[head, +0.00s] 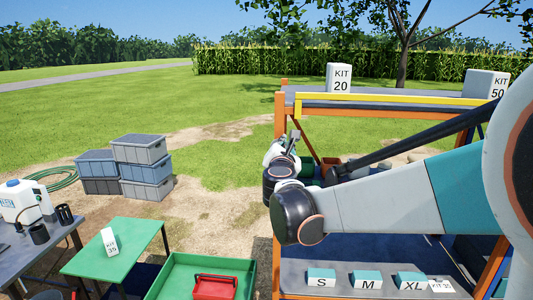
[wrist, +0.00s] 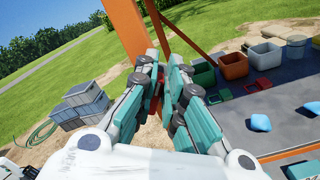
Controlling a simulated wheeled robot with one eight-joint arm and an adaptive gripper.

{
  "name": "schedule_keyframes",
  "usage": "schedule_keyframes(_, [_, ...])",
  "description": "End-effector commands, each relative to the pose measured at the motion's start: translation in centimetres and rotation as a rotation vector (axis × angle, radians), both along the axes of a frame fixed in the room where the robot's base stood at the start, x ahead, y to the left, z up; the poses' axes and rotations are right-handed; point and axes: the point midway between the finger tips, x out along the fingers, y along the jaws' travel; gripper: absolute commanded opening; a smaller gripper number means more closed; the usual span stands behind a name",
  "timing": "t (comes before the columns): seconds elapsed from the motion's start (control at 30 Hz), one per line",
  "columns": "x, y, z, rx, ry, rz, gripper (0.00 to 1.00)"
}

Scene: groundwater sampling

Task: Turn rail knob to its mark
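I cannot make out the rail knob or its mark in either view. A yellow rail (head: 385,100) runs along the front edge of the rack's top shelf in the head view. My gripper (head: 294,138) is beside the rack's left orange post, which also shows in the wrist view (wrist: 128,28). In the wrist view my gripper (wrist: 163,66) points toward this post. Its two fingers are apart with a narrow gap. A dark reddish strip shows low in the gap; I cannot tell whether it is the post or something else. My arm hides part of the rack.
The rack's lower shelf (head: 330,248) holds teal-and-white blocks marked S (head: 321,278), M (head: 366,279) and XL (head: 411,281). KIT 20 (head: 340,78) and KIT 50 (head: 486,84) stand on top. A green table (head: 115,245) and stacked crates (head: 140,149) are at left.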

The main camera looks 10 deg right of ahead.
Motion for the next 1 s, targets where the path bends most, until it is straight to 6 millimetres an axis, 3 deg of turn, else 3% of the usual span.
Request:
schedule_keyframes(0.23, [-0.1,-0.1,-0.2,0.040,-0.013,0.000,0.00])
schedule_keyframes(0.6, [-0.3,-0.8,-1.1,0.436,-0.141,-0.001,0.00])
schedule_keyframes(1.0, [-0.3,-0.8,-1.1,0.495,-0.161,0.000,0.00])
